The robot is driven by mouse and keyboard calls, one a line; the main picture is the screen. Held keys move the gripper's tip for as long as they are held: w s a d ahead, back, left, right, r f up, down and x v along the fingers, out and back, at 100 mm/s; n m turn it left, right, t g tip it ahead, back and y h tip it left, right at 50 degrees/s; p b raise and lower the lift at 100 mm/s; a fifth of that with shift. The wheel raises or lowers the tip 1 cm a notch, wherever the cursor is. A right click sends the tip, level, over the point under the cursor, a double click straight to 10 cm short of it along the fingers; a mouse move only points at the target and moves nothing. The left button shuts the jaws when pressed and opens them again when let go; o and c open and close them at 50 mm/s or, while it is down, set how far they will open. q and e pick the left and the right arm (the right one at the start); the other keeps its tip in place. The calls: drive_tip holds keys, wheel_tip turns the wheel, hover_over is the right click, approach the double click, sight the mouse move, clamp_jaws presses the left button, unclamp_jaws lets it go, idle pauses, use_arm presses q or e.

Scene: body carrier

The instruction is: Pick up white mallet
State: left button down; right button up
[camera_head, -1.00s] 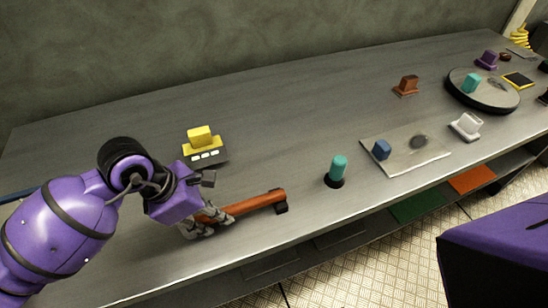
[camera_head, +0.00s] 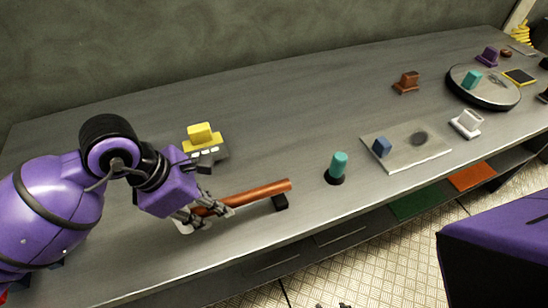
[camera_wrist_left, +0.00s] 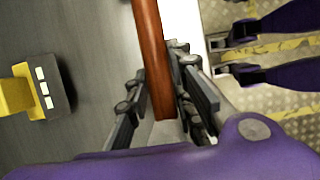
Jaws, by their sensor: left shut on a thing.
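My left gripper (camera_head: 208,212) is shut on an orange-brown rod (camera_head: 255,191), gripping it near its left end. In the left wrist view the rod (camera_wrist_left: 153,50) runs between the two fingers (camera_wrist_left: 162,95). No white mallet head can be made out on the rod. A small white object with a base (camera_head: 466,123) stands far to the right on the table.
A yellow block on a dark base (camera_head: 200,137) stands behind the gripper. A teal peg (camera_head: 338,165) stands right of the rod. A grey plate with a blue block (camera_head: 420,155), a brown block (camera_head: 406,82) and a round black turntable (camera_head: 484,98) lie further right. The table's front edge is close.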

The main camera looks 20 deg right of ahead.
use_arm(q)
drive_tip(key=s+r+p, duration=0.2)
drive_tip(key=s+r, duration=0.5)
drive_tip(key=s, duration=0.5)
drive_tip(key=shift+d+r, duration=0.25)
drive_tip(key=shift+r, duration=0.15)
drive_tip(key=c, duration=2)
unclamp_jaws()
drive_tip(key=shift+c, duration=0.2)
clamp_jaws()
use_arm(e)
drive_tip(key=shift+w+a+r, duration=0.1)
drive_tip(key=shift+w+r, duration=0.25)
drive_tip(key=shift+r, duration=0.25)
drive_tip(key=shift+w+a+r, duration=0.1)
drive_tip(key=shift+w+r, duration=0.2)
drive_tip(key=shift+r, duration=0.3)
